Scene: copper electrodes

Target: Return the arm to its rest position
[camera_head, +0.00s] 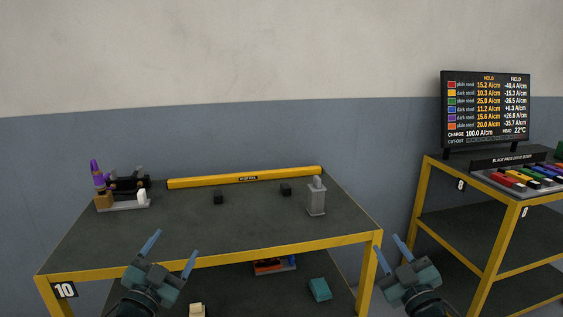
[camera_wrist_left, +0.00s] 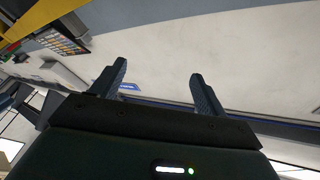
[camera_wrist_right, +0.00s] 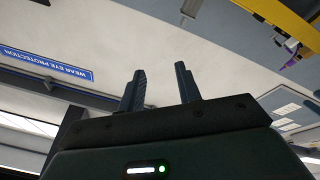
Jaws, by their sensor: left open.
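My left gripper (camera_head: 170,255) is open and empty in the head view, in front of the near edge of the table marked 10. Its two fingers stand well apart in the left wrist view (camera_wrist_left: 160,92), with nothing between them. My right gripper (camera_head: 396,250) is in front of the gap just right of that table, fingers apart and pointing up. In the right wrist view (camera_wrist_right: 160,90) its fingers are apart with nothing between them. Both grippers are clear of the table-top objects.
The dark table (camera_head: 250,228) has yellow edges. On it are a yellow bar (camera_head: 245,178), a grey block (camera_head: 316,198), two small black blocks and a purple-topped fixture (camera_head: 98,178). A shelf unit (camera_head: 425,190) at right bears a display (camera_head: 487,108) and coloured bars (camera_head: 520,178).

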